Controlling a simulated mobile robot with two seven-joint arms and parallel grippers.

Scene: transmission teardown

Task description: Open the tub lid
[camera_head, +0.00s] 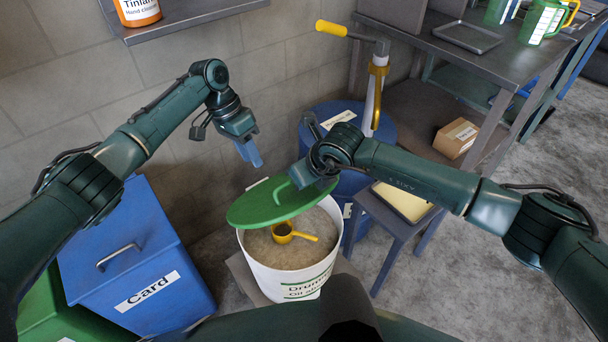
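Inside, a yellow scoop (283,232) lies on pale granular material. My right gripper (303,178) is at the lid's upper right edge; its fingers are mostly hidden, so I cannot tell whether they grip the lid. My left gripper (249,153) hangs empty above and behind the lid, apart from it; its finger gap is unclear.
A blue bin marked Card (136,250) stands left of the tub, with a green bin (58,314) beside it. Behind the tub is a blue drum (390,132) with a yellow-handled pump. A small stool with a tray (402,203) stands to the right. A shelf juts out above left.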

